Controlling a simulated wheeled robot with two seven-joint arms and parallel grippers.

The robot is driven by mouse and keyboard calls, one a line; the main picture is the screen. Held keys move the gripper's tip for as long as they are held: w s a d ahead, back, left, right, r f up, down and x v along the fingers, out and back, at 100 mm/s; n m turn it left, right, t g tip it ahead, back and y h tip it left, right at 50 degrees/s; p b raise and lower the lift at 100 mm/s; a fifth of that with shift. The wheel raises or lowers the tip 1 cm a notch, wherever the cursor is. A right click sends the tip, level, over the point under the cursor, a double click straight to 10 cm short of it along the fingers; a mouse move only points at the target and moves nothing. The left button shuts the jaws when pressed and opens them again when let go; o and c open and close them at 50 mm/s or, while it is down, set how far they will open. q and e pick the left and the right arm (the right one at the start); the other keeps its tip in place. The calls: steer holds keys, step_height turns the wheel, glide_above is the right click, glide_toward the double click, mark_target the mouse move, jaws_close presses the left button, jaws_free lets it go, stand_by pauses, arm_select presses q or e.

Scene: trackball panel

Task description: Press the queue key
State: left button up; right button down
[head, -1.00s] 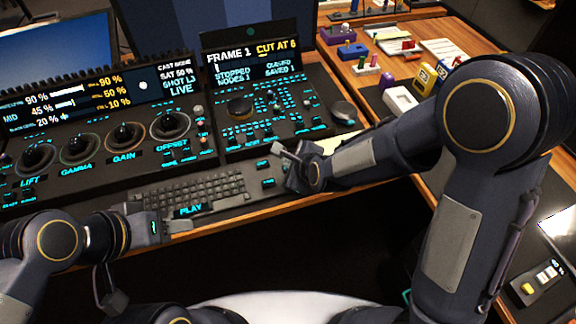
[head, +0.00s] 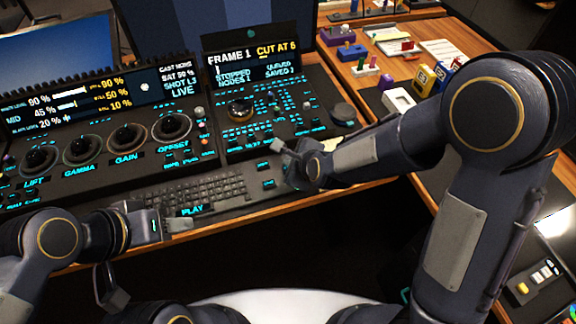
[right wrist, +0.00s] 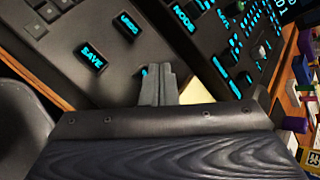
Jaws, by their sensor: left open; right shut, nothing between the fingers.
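In the right wrist view, a black key marked SAVE (right wrist: 91,56) and another key whose label looks like UNDO (right wrist: 128,24) sit on the panel. A third cyan-lit key (right wrist: 145,71) is mostly hidden behind my right fingers, and its label cannot be read. No key clearly marked queue shows. My right gripper (right wrist: 163,72) is shut and empty over that third key; I cannot tell whether it touches. In the head view my right gripper (head: 275,146) is just above small lit keys (head: 265,166). My left gripper (head: 186,225) is open in front of the PLAY key (head: 192,210).
The keyboard (head: 195,190) lies left of the small keys. The trackball (head: 240,109) and its lit keys stand behind my right gripper, below a status screen (head: 254,63). Grading dials (head: 125,138) fill the left. The wooden desk (head: 345,75) at right holds small objects.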

step_height(320, 180, up, 5)
steer(key=p, duration=0.4)
stand_by(0.8)
steer(key=s+d+r+n+g+p, duration=0.2)
steer(key=s+d+r+n, duration=1.15)
steer(key=d, duration=0.25)
steer(key=s+d+n, duration=0.4)
steer(key=s+n, duration=0.1)
steer(key=s, duration=0.4)
steer(key=shift+s+f+n+h, duration=0.15)
steer(key=shift+f+n+h, duration=0.2)
steer(key=shift+f+h, duration=0.05)
